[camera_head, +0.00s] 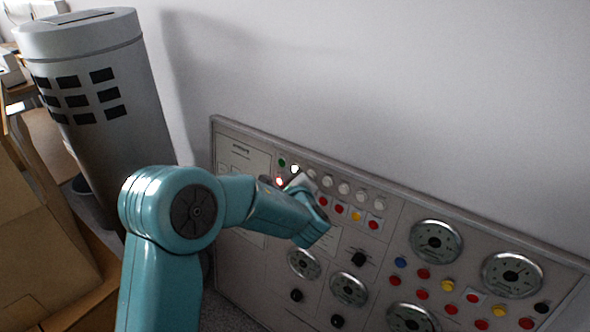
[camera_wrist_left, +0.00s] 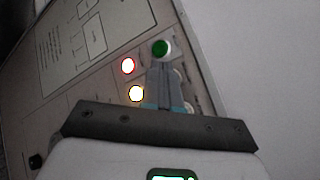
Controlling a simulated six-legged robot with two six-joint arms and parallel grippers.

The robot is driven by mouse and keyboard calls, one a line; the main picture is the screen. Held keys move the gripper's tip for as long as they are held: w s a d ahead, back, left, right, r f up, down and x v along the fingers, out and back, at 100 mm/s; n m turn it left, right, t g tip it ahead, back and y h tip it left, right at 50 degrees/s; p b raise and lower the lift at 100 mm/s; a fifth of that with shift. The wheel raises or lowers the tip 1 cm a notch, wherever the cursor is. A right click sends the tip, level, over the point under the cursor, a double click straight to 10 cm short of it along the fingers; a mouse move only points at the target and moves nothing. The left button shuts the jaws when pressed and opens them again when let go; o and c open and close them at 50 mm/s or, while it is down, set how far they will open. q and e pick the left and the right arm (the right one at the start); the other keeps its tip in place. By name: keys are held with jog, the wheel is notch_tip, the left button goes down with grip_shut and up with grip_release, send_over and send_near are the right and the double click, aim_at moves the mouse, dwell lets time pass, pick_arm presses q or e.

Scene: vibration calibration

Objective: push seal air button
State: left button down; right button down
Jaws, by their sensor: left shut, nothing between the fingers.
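The control panel (camera_head: 259,270) leans along the wall with rows of buttons and dials. I cannot read which button is the seal air one. My left gripper (camera_head: 287,180) is shut and empty, over the upper left button rows. In the left wrist view its closed fingers (camera_wrist_left: 163,68) point at a green button (camera_wrist_left: 160,48), with the tips close below it; contact cannot be told. A lit red button (camera_wrist_left: 128,65) and a lit yellowish-white one (camera_wrist_left: 136,93) are left of the fingers. The green button (camera_head: 281,162) also shows in the head view. My right gripper is not in view.
White buttons (camera_head: 344,188) and red and yellow ones (camera_head: 356,215) continue right of the gripper. Round dials (camera_head: 436,241) fill the panel's right. A grey cylinder (camera_head: 95,90) and cardboard boxes (camera_head: 40,245) stand at left. The wall above is bare.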

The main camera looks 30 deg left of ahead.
pick_arm(q)
jog(key=shift+w, duration=0.1)
dwell(0.7)
jog(key=shift+w+f+b, duration=0.1)
jog(key=shift+w+b, duration=0.25)
jog(key=shift+b, duration=0.05)
jog(key=shift+w, duration=0.35)
dwell(0.6)
jog(key=shift+s+b, duration=0.75)
jog(key=shift+s, duration=0.1)
